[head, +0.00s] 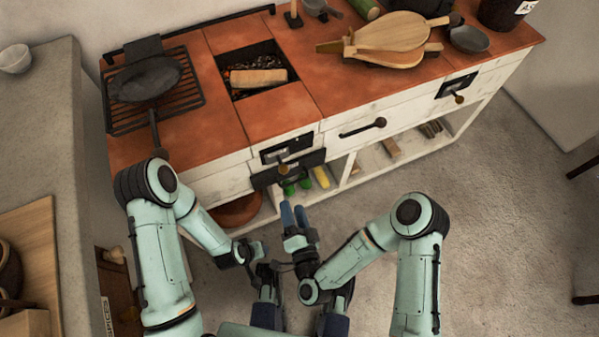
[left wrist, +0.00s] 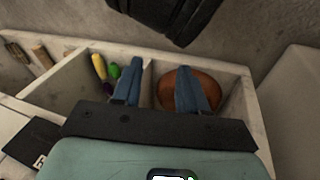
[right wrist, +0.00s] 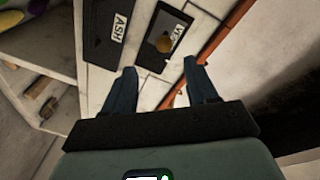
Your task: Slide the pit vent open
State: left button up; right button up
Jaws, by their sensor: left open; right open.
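The pit vent (head: 287,149) is a dark plate with a round brown knob on the white counter front, below the fire pit (head: 238,87). The vent plate (right wrist: 155,60) also shows in the right wrist view, with its knob (right wrist: 163,44) and a partly covered label. The black ash panel (right wrist: 105,30) is beside it there. My right gripper (head: 293,207) is open and empty, below and in front of the vent. Its fingers (right wrist: 160,68) point toward the vent plate, apart from the knob. My left gripper (left wrist: 165,72) is open and empty, facing the lower shelf.
A similar knobbed plate (head: 456,86) is farther right. A drawer handle (head: 363,127) projects between them. A pan (head: 146,78) on a rack, a bellows (head: 390,40) and a small dish (head: 469,39) lie on the counter. A brown bowl (left wrist: 180,90) is in the shelf.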

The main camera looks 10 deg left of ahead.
aim_at(284, 169)
jog(key=shift+t, duration=0.3)
jog(key=b+x, duration=0.1)
jog(key=x, duration=0.5)
jog(key=b+x, duration=0.1)
jog(key=x, duration=0.6)
jog(key=shift+w+d+r+b, duration=0.1)
jog(key=shift+w+r+b, duration=0.15)
jog(key=shift+w+b, duration=0.1)
pick_arm(q)
jog(key=s+f+g, duration=0.1)
jog(key=s+f, duration=0.3)
jog(key=f, duration=0.1)
jog(key=shift+s+a+g, duration=0.3)
jog(key=shift+a+g, duration=0.1)
jog(key=shift+a, duration=0.05)
jog(key=shift+f, duration=0.1)
